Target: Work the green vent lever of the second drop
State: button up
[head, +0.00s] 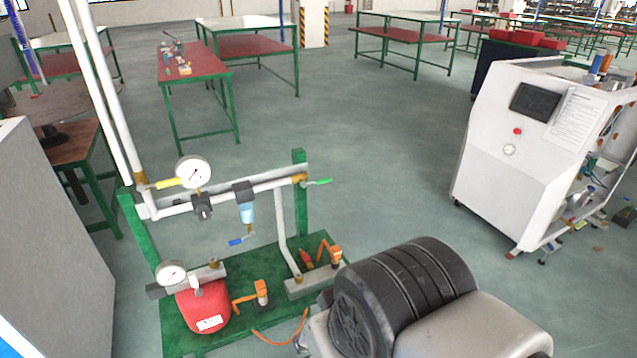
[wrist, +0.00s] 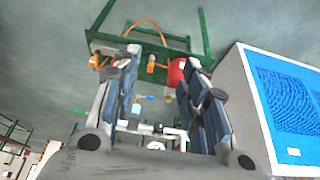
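The green lever (head: 319,182) sits at the right end of the upper horizontal pipe (head: 265,187) on the green stand, in the head view. It points to the right, roughly level. A blue lever (head: 240,241) hangs lower, under the clear filter bowl (head: 247,213). A yellow lever (head: 167,183) is at the pipe's left end. My gripper (wrist: 160,62) is open in the wrist view, with nothing visible between its fingers. The stand shows upside down beyond the fingers.
A large pressure gauge (head: 194,171) stands above the pipe. A red tank (head: 203,305) and orange-handled valves (head: 262,292) are on the green base. A grey cabinet (head: 50,240) is at the left, a white machine (head: 525,150) at the right.

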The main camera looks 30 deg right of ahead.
aim_at(318, 182)
jog(key=i+l, duration=0.2)
jog(key=l, duration=0.15)
jog(key=i+l, duration=0.15)
jog(key=l, duration=0.2)
jog(key=i+l, duration=0.2)
jog(key=l, duration=0.2)
jog(key=i+l, duration=0.2)
jog(key=l, duration=0.15)
